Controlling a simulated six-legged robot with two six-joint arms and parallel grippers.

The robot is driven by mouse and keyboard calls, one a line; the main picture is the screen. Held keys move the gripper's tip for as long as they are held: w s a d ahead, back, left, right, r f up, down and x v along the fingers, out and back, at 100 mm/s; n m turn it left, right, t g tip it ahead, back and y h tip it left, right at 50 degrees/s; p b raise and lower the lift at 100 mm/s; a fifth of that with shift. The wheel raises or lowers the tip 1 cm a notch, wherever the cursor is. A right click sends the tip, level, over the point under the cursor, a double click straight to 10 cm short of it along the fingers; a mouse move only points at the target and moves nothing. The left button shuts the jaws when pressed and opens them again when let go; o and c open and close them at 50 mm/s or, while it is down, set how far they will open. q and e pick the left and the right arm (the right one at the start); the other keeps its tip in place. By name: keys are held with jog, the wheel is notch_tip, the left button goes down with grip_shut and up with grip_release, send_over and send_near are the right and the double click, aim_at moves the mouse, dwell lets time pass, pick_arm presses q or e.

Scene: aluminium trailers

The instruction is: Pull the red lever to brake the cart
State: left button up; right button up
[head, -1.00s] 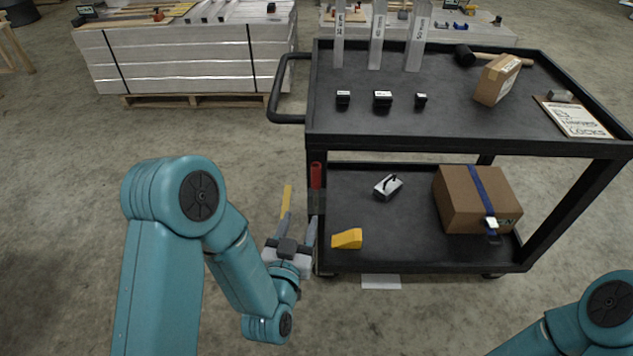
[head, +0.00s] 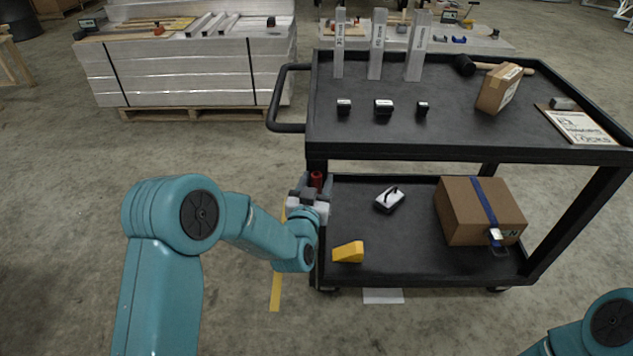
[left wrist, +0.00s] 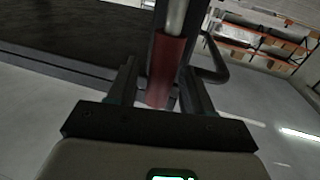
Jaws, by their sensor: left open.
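The red lever (head: 317,179) is at the near left post of the black cart (head: 430,145), just below the top deck. Only its upper part shows in the head view. My left gripper (head: 316,184) is at the lever, with its fingers on either side of it. In the left wrist view the red sleeve of the lever (left wrist: 166,70) stands between the two open fingers of my left gripper (left wrist: 158,88). Whether a finger touches it I cannot tell. My right gripper is out of view; only part of my right arm shows at the lower right.
The cart's handle (head: 277,98) juts out left above my left gripper. Open floor lies left of the cart.

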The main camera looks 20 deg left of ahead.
pick_arm(q)
jog(key=shift+w, duration=0.1)
grip_shut()
jog(key=shift+w+d+f+m, duration=0.1)
jog(key=shift+w+d+m, duration=0.05)
jog(key=shift+d+m, duration=0.45)
jog(key=w+d+f+m+g+y, duration=0.1)
jog(key=w+d+f+m+g, duration=0.1)
jog(key=d+f+m, duration=0.7)
jog(key=shift+w+d+f+m+g+y, duration=0.25)
jog(key=shift+w+d+m, duration=0.45)
jog(key=shift+d+m, duration=0.6)
jog(key=shift+d, duration=0.1)
grip_release()
jog(key=shift+f, duration=0.1)
